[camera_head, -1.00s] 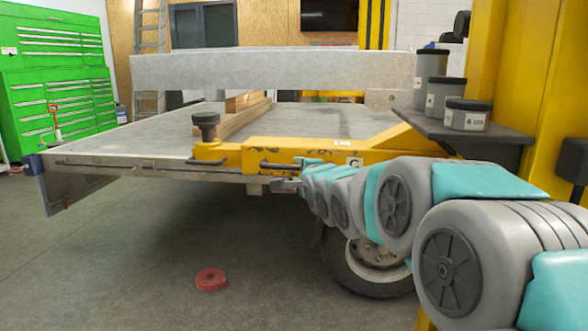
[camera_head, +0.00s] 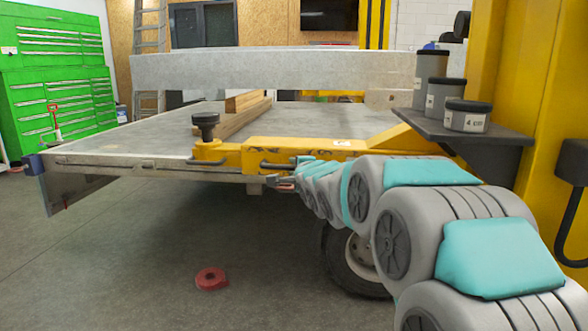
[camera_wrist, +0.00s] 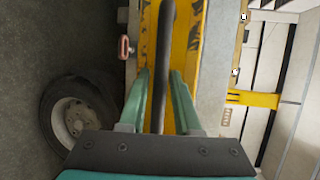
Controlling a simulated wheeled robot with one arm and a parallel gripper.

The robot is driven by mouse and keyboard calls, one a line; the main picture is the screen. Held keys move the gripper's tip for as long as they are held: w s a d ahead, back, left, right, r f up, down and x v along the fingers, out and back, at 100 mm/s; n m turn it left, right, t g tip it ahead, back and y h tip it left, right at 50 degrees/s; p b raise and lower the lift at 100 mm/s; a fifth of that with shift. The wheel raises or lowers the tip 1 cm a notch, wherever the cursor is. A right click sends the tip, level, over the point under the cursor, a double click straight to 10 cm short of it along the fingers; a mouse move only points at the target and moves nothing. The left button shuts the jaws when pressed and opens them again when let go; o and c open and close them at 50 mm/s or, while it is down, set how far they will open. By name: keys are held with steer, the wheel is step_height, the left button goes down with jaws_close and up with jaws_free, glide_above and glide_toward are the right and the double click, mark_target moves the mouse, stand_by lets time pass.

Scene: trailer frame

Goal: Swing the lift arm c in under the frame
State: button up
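The yellow lift arm (camera_head: 290,152) reaches left from the yellow post, with a black round pad (camera_head: 205,120) standing on its outer end. The pad end is beside the near edge of the trailer frame (camera_head: 140,166). A dark bar handle (camera_head: 277,165) runs along the arm's near side. My gripper (camera_head: 294,176) is at the right part of this handle. In the wrist view my gripper (camera_wrist: 161,76) has its teal fingers on either side of the dark handle (camera_wrist: 166,35), with narrow gaps showing. The arm's letter label is hidden by my arm.
A shelf (camera_head: 450,131) with several grey cans juts from the yellow post (camera_head: 515,70) at right. A wheel (camera_head: 355,262) is below the frame, also in the wrist view (camera_wrist: 75,118). A red disc (camera_head: 211,279) lies on the otherwise clear floor at left.

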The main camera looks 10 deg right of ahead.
jaws_close()
stand_by(1.1)
